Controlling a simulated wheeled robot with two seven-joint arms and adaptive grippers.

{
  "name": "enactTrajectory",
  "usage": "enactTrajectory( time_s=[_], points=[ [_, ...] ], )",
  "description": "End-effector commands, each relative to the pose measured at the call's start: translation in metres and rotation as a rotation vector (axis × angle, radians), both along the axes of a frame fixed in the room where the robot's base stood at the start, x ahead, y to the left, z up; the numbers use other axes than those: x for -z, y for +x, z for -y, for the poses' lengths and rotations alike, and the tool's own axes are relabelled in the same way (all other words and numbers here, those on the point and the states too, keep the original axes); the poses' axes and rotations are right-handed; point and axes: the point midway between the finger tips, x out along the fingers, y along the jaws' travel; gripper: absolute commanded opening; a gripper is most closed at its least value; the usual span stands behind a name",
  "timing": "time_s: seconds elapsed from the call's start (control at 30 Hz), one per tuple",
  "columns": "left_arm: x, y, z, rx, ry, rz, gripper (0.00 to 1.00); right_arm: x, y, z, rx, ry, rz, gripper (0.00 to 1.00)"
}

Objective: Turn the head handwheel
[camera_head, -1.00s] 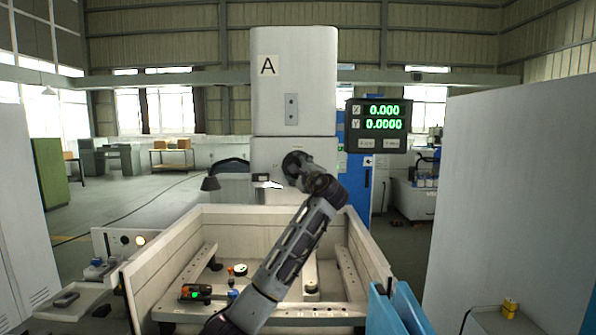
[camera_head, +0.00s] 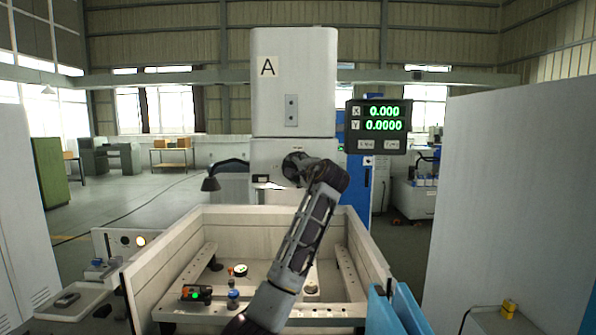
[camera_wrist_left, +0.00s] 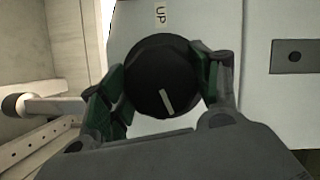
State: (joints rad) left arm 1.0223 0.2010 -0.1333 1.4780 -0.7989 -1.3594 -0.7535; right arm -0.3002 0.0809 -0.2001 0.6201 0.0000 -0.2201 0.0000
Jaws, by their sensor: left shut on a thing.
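The head handwheel (camera_wrist_left: 160,82) is a round black knob with a white line on its face, and it fills the middle of the left wrist view. The white line points toward the lower right. In the head view, my left gripper (camera_head: 297,168) is at the front of the white machine head (camera_head: 293,85), and my wrist largely hides the handwheel. My right gripper is not in view.
Below is an open white work tank (camera_head: 160,270) with rails and small parts inside. A display (camera_head: 378,125) hangs at right. A grey cabinet (camera_head: 510,200) stands at far right, and a small tray (camera_head: 75,300) at left.

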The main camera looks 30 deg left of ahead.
Motion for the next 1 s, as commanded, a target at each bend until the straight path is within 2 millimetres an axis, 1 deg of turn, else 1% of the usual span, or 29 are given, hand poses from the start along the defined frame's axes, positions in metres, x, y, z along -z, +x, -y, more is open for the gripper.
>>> enactTrajectory(
  time_s=[0.03,0.2,0.23,0.37,0.4,0.77,1.0],
  points=[
    [0.003,0.0,0.0,-0.001,-0.003,-0.005,0.39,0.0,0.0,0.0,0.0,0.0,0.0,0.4],
    [0.003,0.0,0.0,-0.002,-0.003,-0.006,0.39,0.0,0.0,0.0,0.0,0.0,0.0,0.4],
    [0.003,0.0,0.0,-0.001,-0.002,-0.006,0.67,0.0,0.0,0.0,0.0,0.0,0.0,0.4],
    [0.002,0.0,0.0,-0.001,-0.001,-0.004,0.83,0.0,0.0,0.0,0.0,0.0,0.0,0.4],
    [0.002,0.0,0.0,-0.001,-0.001,-0.004,0.85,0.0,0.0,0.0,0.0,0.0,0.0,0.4],
    [0.001,0.0,0.001,-0.001,0.001,-0.002,0.85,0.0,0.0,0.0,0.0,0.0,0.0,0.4],
    [-0.001,-0.007,0.01,0.0,0.003,-0.002,0.85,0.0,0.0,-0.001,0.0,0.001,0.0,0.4]
  ],
)
